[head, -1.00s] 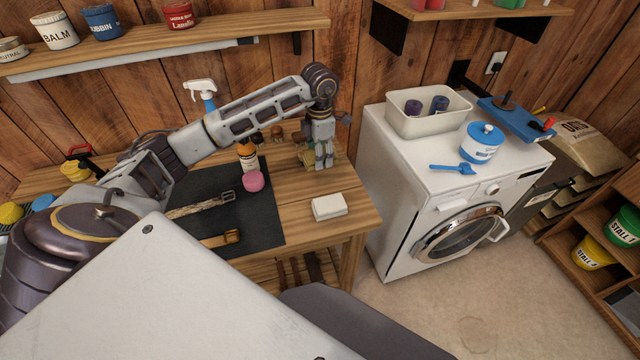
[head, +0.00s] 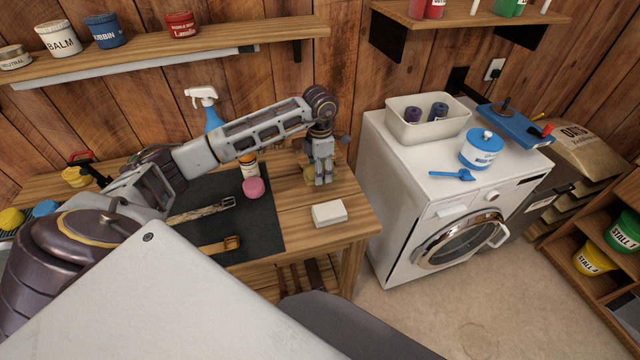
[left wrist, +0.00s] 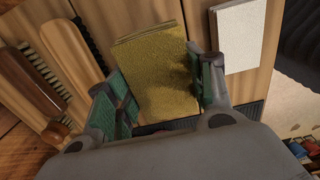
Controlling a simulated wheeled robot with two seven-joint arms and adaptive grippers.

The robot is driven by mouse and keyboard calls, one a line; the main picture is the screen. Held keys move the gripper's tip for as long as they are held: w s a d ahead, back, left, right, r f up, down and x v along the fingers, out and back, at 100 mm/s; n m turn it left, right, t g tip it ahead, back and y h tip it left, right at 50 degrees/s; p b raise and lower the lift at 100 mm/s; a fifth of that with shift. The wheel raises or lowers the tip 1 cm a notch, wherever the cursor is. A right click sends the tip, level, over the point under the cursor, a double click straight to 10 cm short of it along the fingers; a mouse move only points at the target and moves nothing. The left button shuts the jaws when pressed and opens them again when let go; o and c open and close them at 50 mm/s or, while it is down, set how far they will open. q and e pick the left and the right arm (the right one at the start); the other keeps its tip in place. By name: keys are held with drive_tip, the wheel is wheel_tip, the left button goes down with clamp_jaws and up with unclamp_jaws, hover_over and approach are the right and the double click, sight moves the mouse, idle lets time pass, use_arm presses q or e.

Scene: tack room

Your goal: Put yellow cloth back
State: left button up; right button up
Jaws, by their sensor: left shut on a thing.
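The yellow cloth (left wrist: 152,75) is a folded, flat piece between the two green-padded fingers of my left gripper (left wrist: 160,95) in the left wrist view. Its far part extends beyond the fingertips, over the wooden bench top. In the head view my left gripper (head: 323,180) points down at the bench's back right, behind the white block. It is shut on the cloth, and only a small yellowish patch (head: 308,176) shows beside its fingers there. I cannot tell whether the cloth touches the bench. My right gripper is not in view.
A white block (head: 329,213) lies near the bench's front right, close to the gripper. Brushes (left wrist: 35,80) lie on the other side. A dark mat (head: 250,225) holds straps, a pink round thing (head: 253,187) and a bottle. A washing machine (head: 400,190) stands to the right.

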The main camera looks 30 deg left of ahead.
sight(320, 190)
use_arm(q)
wheel_tip(320, 190, down, 2)
drive_tip(key=shift+f, duration=0.3)
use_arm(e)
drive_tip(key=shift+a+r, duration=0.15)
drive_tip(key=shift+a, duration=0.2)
use_arm(q)
drive_tip(key=shift+f+p, duration=0.3)
drive_tip(key=shift+f, duration=1.55)
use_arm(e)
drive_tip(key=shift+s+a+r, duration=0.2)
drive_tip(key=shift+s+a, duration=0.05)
use_arm(q)
drive_tip(key=shift+f, duration=0.15)
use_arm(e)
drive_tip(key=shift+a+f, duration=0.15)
